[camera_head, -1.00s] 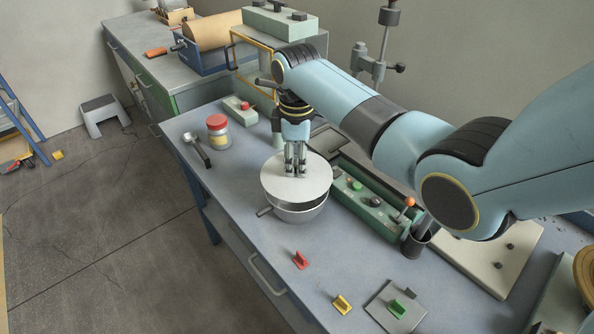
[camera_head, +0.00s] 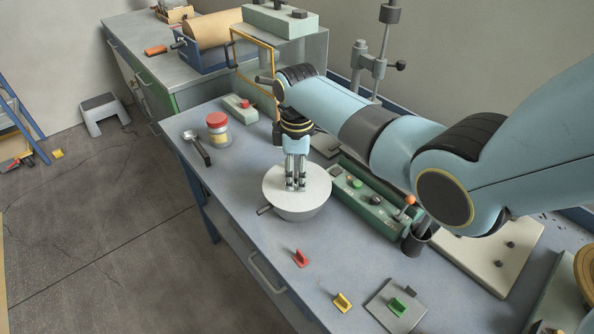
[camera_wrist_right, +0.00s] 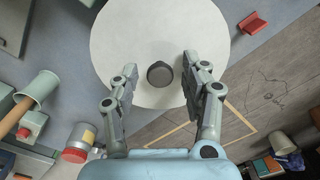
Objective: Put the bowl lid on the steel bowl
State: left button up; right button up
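The bowl lid (camera_head: 312,188) is a pale round disc lying on top of the steel bowl (camera_head: 302,214), covering its opening, with no clear gap between them. A short handle sticks out from the bowl toward the lower left. My right gripper (camera_head: 296,184) points down over the lid. Its fingers (camera_wrist_right: 161,80) stand open on either side of the knob, with space on both sides. My left gripper is not in view.
A red-lidded jar (camera_head: 218,131) and a spoon-like tool (camera_head: 198,148) lie left of the bowl. A green control box (camera_head: 362,198) stands close on its right. Small red (camera_head: 300,258), yellow (camera_head: 342,303) and green (camera_head: 397,307) pieces are in front.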

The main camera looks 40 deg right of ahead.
jog(key=shift+r, duration=0.15)
notch_tip(320, 180, up, 13)
dwell(0.4)
jog(key=shift+f, duration=0.3)
